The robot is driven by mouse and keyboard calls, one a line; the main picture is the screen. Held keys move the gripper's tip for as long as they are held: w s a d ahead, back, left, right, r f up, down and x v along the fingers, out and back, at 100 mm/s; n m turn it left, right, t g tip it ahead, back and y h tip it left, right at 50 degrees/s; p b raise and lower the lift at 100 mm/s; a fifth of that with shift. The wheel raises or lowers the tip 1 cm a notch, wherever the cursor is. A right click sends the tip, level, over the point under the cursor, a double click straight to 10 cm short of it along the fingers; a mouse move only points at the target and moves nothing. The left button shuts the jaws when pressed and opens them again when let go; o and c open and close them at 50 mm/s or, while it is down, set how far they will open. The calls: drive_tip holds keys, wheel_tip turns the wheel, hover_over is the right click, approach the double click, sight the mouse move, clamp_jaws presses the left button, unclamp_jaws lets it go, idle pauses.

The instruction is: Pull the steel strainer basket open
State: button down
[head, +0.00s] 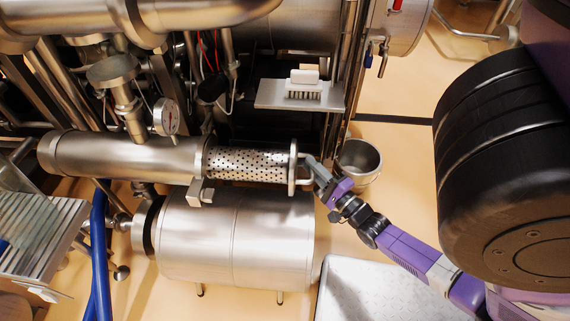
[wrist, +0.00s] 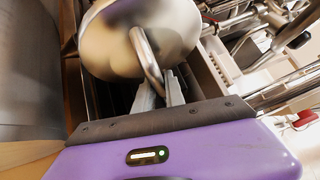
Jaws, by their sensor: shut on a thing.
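The steel strainer basket (head: 248,163) is a perforated cylinder. In the head view it sticks out to the right from its horizontal steel housing (head: 125,158), with a long stretch of holes showing. Its round end plate (head: 293,167) carries a bent bar handle, which shows clearly in the wrist view (wrist: 146,58). My gripper (head: 318,172) is at the right of the end plate, with its fingers closed on the handle. In the wrist view the fingers (wrist: 160,90) meet around the lower part of the bar. The far end of the basket is hidden inside the housing.
A large steel tank (head: 237,238) lies just below the basket. A steel bucket (head: 359,162) stands on the floor behind my gripper. A shelf with a white brush (head: 304,85) is above the basket. A light platform (head: 385,290) lies at lower right. Open floor shows around the bucket.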

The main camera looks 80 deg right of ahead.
drive_tip(key=shift+s+d, duration=0.2)
drive_tip(key=shift+s, duration=1.1)
drive_tip(key=shift+s+d, duration=0.15)
drive_tip(key=shift+s, duration=1.15)
drive_tip(key=c, duration=1.4)
unclamp_jaws()
drive_tip(key=v, duration=0.7)
drive_tip(key=shift+s+a+p, duration=0.25)
drive_tip(key=shift+s+p, duration=0.05)
drive_tip(key=shift+p, duration=0.1)
drive_tip(key=shift+f, duration=0.1)
